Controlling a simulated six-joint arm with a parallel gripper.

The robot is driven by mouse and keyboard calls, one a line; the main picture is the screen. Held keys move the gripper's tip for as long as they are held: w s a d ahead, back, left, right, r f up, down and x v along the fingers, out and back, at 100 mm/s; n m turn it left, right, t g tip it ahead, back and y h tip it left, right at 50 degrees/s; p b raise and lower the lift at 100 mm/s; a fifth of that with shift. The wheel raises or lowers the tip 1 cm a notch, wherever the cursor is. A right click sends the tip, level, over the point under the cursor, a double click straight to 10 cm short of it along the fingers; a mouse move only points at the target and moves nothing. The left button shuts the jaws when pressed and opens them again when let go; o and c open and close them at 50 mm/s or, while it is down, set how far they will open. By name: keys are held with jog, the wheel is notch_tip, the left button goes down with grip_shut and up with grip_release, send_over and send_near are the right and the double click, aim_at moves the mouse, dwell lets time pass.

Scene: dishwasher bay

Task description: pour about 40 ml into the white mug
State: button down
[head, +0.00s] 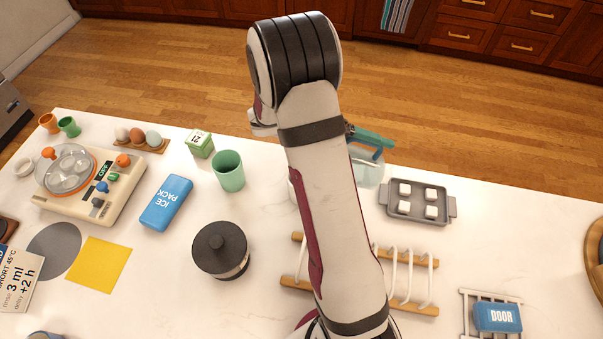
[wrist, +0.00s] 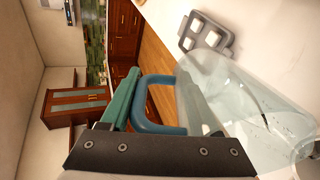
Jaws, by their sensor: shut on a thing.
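A clear jug (head: 369,173) with a blue handle is partly behind my arm in the head view, right of the arm. In the wrist view the jug (wrist: 225,90) fills the right side, with its blue handle (wrist: 160,128) between my teal fingers. My gripper (wrist: 158,85) is shut on this handle; its teal fingers also show in the head view (head: 370,138). Whether the jug touches the counter, and how much liquid is in it, I cannot tell. A sliver of a white thing (head: 292,189) shows at my arm's left edge; it may be the white mug, mostly hidden.
A grey tray (head: 411,216) with white cubes sits right of the jug. A wooden rack with white prongs (head: 424,263) stands in front. A green cup (head: 228,171), a dark lidded pot (head: 220,250) and a blue ice pack (head: 166,203) are left. Counter right of the tray is clear.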

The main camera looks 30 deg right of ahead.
jog(key=s+d+f+t+y, duration=0.1)
jog(key=f+y, duration=0.1)
jog(key=f, duration=0.1)
jog(key=s+d+f+t+y, duration=0.1)
jog(key=d+f+t+y, duration=0.1)
jog(key=y, duration=0.1)
jog(key=s+d+f+t+y, duration=0.1)
jog(key=f+y, duration=0.1)
jog(key=f, duration=0.1)
jog(key=shift+s+d+f+t+y, duration=0.1)
jog(key=shift+d+f+t+y, duration=0.2)
jog(key=shift+d+f+t, duration=0.1)
jog(key=shift+s+d+f+t+y, duration=0.1)
jog(key=shift+s+d+t+y, duration=0.05)
jog(key=shift+d+t+y, duration=0.2)
jog(key=shift+s+d+t+y, duration=0.15)
jog(key=shift+d+t+y, duration=0.15)
jog(key=shift+y, duration=0.35)
jog(key=shift+s+f+t+y, duration=0.1)
jog(key=shift+t+y, duration=0.45)
jog(key=shift+y, duration=0.25)
